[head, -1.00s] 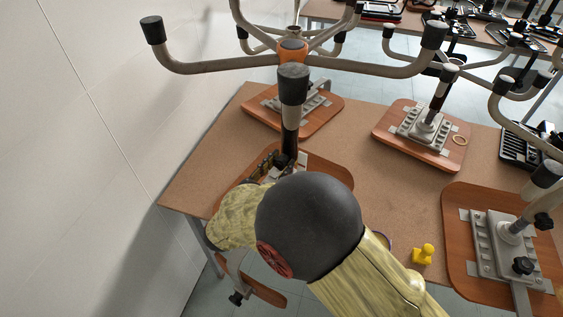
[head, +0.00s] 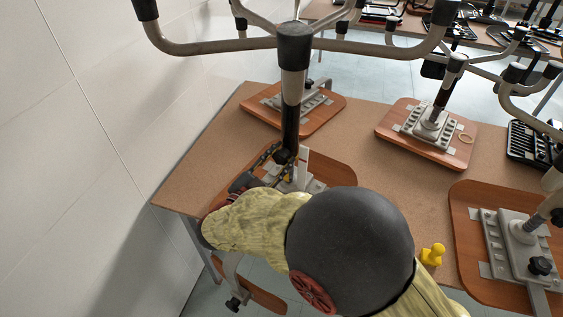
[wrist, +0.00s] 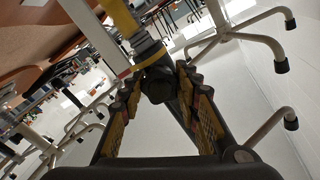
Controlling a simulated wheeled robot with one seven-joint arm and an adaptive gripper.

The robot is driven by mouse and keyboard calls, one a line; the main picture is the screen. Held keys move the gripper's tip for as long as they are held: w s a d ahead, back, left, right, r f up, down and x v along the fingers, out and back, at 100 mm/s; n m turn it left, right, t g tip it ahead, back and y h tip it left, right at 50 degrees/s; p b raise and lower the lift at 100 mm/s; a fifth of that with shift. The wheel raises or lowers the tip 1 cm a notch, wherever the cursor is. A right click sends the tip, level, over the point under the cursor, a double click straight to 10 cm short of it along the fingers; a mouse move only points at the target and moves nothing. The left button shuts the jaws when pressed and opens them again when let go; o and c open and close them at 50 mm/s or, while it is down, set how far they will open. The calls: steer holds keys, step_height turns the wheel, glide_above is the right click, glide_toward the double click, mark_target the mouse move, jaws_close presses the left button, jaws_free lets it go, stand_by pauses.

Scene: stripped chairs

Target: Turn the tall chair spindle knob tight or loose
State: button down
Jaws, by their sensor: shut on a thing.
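The tall chair stands upside down with its wooden seat (head: 335,172) on the near table and its dark spindle (head: 291,112) rising to legs with black caps. My gripper (head: 283,172) is low beside the spindle's foot, partly hidden by my own yellow-sleeved arm. In the wrist view the dark knob (wrist: 158,86) sits between my two fingertips (wrist: 160,90), and they are shut on it. The grey spindle (wrist: 146,47) with a yellow band runs up beyond the knob. The knob's turn and tightness cannot be told.
Other upturned seats lie on the table (head: 385,195): one behind (head: 322,118), one at back right (head: 460,150), one at right (head: 470,240). A yellow piece (head: 432,255) stands near the front edge. A white wall (head: 80,130) is close on the left.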

mark_target(278, 160)
steer(key=shift+m+b, duration=0.8)
steer(key=shift+b, duration=0.1)
steer(key=shift+r+m, duration=0.1)
steer(key=shift+m, duration=0.3)
steer(key=c, duration=1.7)
jaws_free()
steer(key=shift+a+m, duration=0.1)
steer(key=shift+m, duration=0.2)
steer(key=shift+c, duration=0.2)
steer(key=o, duration=0.8)
steer(key=shift+c, duration=0.2)
steer(key=shift+p+v, duration=0.3)
steer(key=shift+v, duration=2.65)
